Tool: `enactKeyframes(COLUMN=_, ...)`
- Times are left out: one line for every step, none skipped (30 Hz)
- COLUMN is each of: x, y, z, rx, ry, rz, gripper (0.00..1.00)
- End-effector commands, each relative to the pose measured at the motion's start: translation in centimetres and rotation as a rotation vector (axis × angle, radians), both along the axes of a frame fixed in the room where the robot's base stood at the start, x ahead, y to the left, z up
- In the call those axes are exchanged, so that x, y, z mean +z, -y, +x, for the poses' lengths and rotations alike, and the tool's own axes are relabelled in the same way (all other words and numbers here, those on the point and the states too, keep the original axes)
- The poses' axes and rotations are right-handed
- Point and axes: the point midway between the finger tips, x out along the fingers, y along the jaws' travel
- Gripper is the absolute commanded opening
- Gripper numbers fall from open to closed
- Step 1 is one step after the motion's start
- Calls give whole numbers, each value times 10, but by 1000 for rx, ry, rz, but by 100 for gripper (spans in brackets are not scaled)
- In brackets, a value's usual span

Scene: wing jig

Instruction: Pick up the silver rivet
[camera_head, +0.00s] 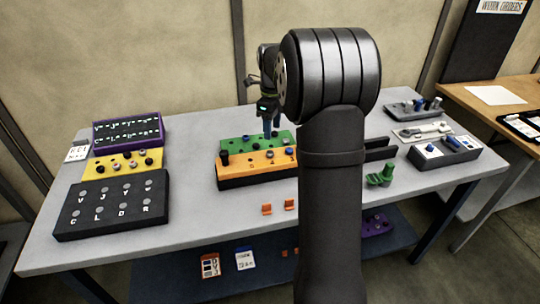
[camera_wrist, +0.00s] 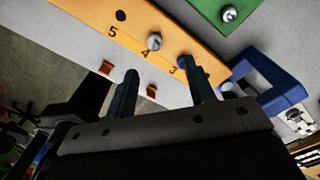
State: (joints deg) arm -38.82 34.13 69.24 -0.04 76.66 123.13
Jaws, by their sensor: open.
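A round silver rivet head (camera_wrist: 154,41) sits on the orange strip (camera_wrist: 85,14) by the number 4 in the wrist view. A second silver round head (camera_wrist: 229,14) sits on the green strip (camera_wrist: 196,8). The pictures do not show which of them the task means. My gripper (camera_wrist: 158,67) is open, with its two fingers apart and nothing between them. Its tips appear just below the silver head by the 4, and the right finger lies by the 3. In the head view my gripper (camera_head: 271,132) points down over the green and orange block.
Left of the block stand a yellow strip (camera_head: 97,168), a dark lettered block (camera_head: 110,205) and a purple-framed panel (camera_head: 128,133). Two orange clips (camera_head: 266,209) lie in front. A green part (camera_head: 381,176) and grey fixtures (camera_head: 445,150) stand right. My arm hides some of the table.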

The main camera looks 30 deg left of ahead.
Motion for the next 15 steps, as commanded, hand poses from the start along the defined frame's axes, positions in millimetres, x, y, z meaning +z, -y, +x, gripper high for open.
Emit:
enactKeyframes(x=-11, y=0, z=-1, rx=0, ry=-4, rz=-2, gripper=49)
enactKeyframes(x=-15, y=0, z=-1, rx=0, ry=-2, rz=-1, gripper=49)
enactKeyframes(x=-21, y=0, z=-1, rx=0, ry=-2, rz=-1, gripper=49)
enactKeyframes(x=-25, y=0, z=-1, rx=1, ry=-2, rz=-1, gripper=49)
enactKeyframes(x=-28, y=0, z=-1, rx=1, ry=-1, rz=0, gripper=49)
enactKeyframes(x=-32, y=0, z=-1, rx=1, ry=-2, rz=-1, gripper=49)
enactKeyframes(x=-33, y=0, z=-1, rx=1, ry=-1, rz=0, gripper=49)
enactKeyframes(x=-35, y=0, z=-1, rx=1, ry=-1, rz=0, gripper=49)
enactKeyframes(x=-36, y=0, z=-1, rx=1, ry=-1, rz=0, gripper=49)
enactKeyframes(x=-38, y=0, z=-1, rx=1, ry=-1, rz=0, gripper=49)
enactKeyframes(x=-41, y=-1, z=-2, rx=1, ry=-1, rz=0, gripper=49)
enactKeyframes(x=-45, y=-1, z=-3, rx=1, ry=-2, rz=-1, gripper=49)
enactKeyframes(x=-49, y=-1, z=-4, rx=2, ry=-3, rz=-1, gripper=49)
enactKeyframes(x=-54, y=-1, z=-6, rx=2, ry=-3, rz=-1, gripper=49)
enactKeyframes(x=-60, y=-2, z=-7, rx=2, ry=-3, rz=-1, gripper=49)
